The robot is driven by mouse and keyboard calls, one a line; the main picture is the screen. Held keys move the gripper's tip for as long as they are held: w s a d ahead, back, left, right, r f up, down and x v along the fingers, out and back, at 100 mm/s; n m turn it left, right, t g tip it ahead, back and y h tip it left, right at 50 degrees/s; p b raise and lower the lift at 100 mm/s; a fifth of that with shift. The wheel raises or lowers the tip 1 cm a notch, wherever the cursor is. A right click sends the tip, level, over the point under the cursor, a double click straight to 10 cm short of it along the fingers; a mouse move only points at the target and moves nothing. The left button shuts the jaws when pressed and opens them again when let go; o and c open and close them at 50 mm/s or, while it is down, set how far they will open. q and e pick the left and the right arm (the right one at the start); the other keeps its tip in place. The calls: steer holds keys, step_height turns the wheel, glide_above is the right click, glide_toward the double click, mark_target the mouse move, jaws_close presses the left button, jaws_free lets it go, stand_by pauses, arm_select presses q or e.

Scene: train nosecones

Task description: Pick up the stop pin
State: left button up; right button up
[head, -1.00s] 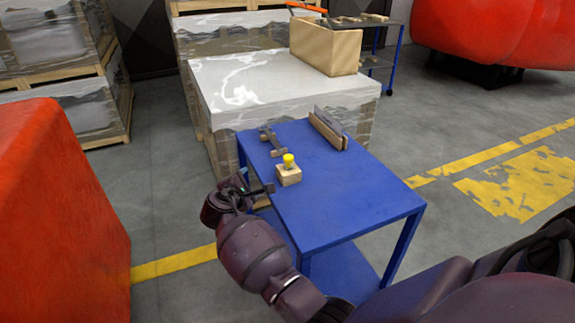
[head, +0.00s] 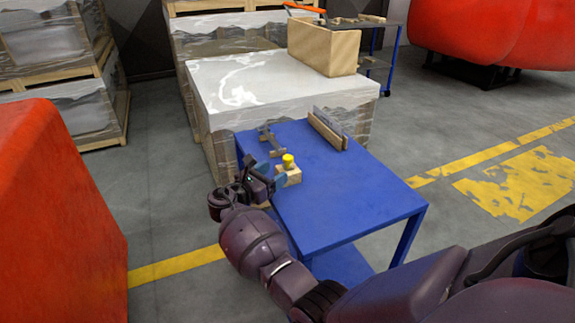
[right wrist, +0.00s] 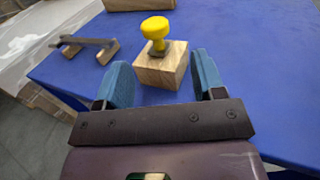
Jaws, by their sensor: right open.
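The stop pin (head: 288,160) has a yellow knob and stands upright in a small wooden block (head: 290,177) near the left edge of the blue table. In the right wrist view the pin (right wrist: 156,32) rises from the top of the block (right wrist: 163,68), with a dark collar at its foot. My right gripper (head: 267,176) is at the table's left edge, just left of the block. Its blue fingers (right wrist: 160,85) are spread wide and empty, with the block just ahead of and between them. My left gripper is not in view.
On the blue table (head: 350,195) lie a dark bar on wooden supports (head: 271,140) and a wooden piece with a metal plate (head: 328,128) at the back. A wrapped pallet (head: 240,85) adjoins the table's far side. The table's front right is clear.

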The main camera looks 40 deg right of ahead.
mark_target(286, 163)
steer(key=d, duration=0.2)
steer(key=w+d, duration=0.1)
steer(key=d, duration=0.2)
steer(key=shift+f+b, duration=0.1)
steer(key=shift+b, duration=0.3)
steer(key=shift+w+d, duration=0.15)
steer(key=shift+d, duration=0.3)
steer(key=shift+r, duration=0.2)
steer(key=shift+c, duration=0.2)
steer(key=c, duration=0.9)
